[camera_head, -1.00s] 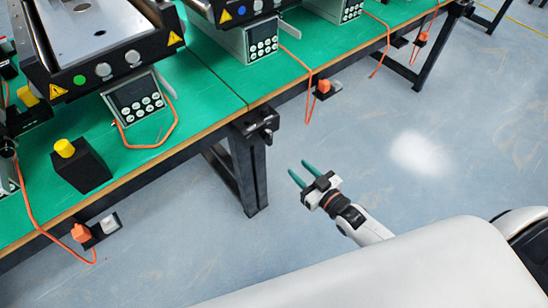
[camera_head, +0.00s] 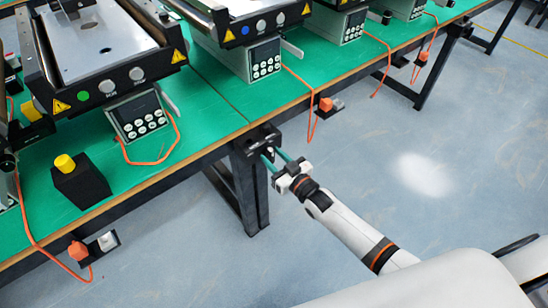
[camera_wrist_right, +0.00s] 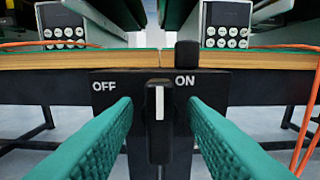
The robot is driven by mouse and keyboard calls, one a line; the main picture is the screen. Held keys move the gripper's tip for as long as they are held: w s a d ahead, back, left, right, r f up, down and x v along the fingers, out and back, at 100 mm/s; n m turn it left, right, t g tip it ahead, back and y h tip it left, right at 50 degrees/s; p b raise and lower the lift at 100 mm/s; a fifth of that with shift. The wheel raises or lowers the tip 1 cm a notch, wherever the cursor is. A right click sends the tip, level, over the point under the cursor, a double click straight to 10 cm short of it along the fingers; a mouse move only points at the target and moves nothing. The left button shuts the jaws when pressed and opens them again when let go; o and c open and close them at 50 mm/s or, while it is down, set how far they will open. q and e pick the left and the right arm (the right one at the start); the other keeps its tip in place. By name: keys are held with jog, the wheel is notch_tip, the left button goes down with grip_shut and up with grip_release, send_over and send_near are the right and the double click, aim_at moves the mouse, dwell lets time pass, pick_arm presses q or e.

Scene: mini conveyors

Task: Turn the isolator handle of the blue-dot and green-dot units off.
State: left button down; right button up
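The green-dot unit (camera_head: 118,78) stands at the left of the green bench in the head view, with its green dot (camera_head: 84,96) on the front. The blue-dot unit (camera_head: 225,35) stands to its right, with a blue dot (camera_head: 245,30). A black isolator box (camera_head: 262,139) hangs on the bench edge between them. In the right wrist view its black handle (camera_wrist_right: 158,135) has a white stripe and stands upright between the OFF and ON labels. My right gripper (camera_head: 273,157) is open, its green fingers apart on either side of the handle. My left gripper is out of view.
A black box with a yellow button (camera_head: 80,180) stands on the bench. Orange plugs (camera_head: 78,251) (camera_head: 325,104) sit in sockets under the edge, with orange cables hanging. A black bench leg (camera_head: 248,190) is below the isolator.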

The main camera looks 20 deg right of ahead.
grip_shut()
jog(key=shift+n, duration=0.4)
jog(key=n, duration=0.2)
jog(key=shift+a+n, duration=0.15)
jog(key=shift+n, duration=0.25)
jog(key=n, duration=0.3)
jog(key=shift+f+n, duration=0.1)
jog(key=shift+n, duration=0.2)
jog(key=n, duration=0.2)
jog(key=n+b, duration=0.1)
jog(key=n, duration=0.2)
jog(key=shift+a+f+b, duration=0.15)
jog(key=shift+f+b, duration=0.05)
jog(key=shift+b, duration=0.1)
jog(key=n+b, duration=0.1)
jog(key=n, duration=0.4)
jog(key=shift+f+n+b, duration=0.1)
jog(key=shift+n+b, duration=0.2)
jog(key=shift+b, duration=0.05)
jog(key=shift+s, duration=0.1)
